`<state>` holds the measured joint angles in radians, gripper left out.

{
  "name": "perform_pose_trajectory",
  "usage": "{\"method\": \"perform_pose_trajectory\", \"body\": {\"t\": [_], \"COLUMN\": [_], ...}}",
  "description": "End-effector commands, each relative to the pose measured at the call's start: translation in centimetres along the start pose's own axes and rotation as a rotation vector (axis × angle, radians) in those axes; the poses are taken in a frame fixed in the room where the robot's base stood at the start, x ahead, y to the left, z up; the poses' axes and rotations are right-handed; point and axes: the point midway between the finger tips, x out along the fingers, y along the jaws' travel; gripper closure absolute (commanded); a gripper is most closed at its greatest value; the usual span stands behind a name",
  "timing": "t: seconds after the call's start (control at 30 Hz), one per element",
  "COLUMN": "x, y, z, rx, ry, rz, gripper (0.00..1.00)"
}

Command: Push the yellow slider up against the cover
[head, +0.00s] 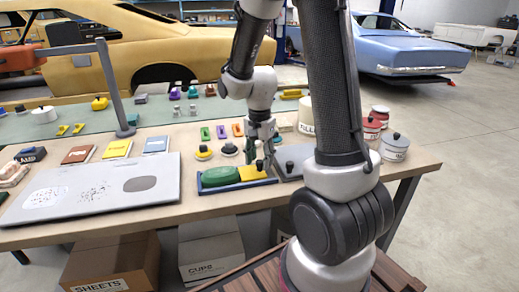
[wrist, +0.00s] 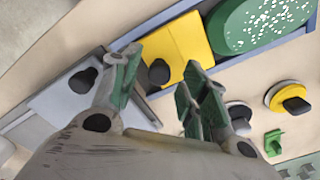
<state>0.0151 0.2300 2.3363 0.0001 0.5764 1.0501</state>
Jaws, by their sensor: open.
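The yellow slider (head: 251,174) lies in a blue tray (head: 240,184) on the table, just right of the rounded green cover (head: 220,176). In the wrist view the slider (wrist: 180,42) carries a dark knob (wrist: 159,72), and the speckled cover (wrist: 262,22) is to its right. The slider and cover are very close; I cannot tell whether they touch. My gripper (head: 259,151) is over the slider's right end. In the wrist view its open green-padded fingers (wrist: 160,75) stand on either side of the knob, with no clear contact.
A grey plate with a dark knob (wrist: 82,80) lies beside the tray, close to one finger. Round knobbed pieces (head: 203,152) stand behind the tray. A large grey panel (head: 90,190) lies at left. Lidded canisters (head: 394,147) stand at right.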

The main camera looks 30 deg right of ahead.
Motion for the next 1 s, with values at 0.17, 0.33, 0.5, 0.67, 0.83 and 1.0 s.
{"method": "perform_pose_trajectory", "body": {"t": [0.17,0.33,0.5,0.67,0.83,1.0], "x": [-3.1,-7.0,-10.0,-11.4,-11.6,-11.6], "y": [-0.1,-0.1,-0.1,-0.1,0.0,0.0], "z": [-0.1,-0.1,0.0,0.0,0.0,0.0], "rx": [0.0,0.0,0.0,0.0,0.0,0.0], "ry": [0.004,0.004,0.002,0.001,0.0,0.001], "rz": [-0.007,-0.007,-0.004,-0.003,-0.001,-0.001], "gripper": [0.56,0.56,0.56,0.56,0.56,0.56]}}
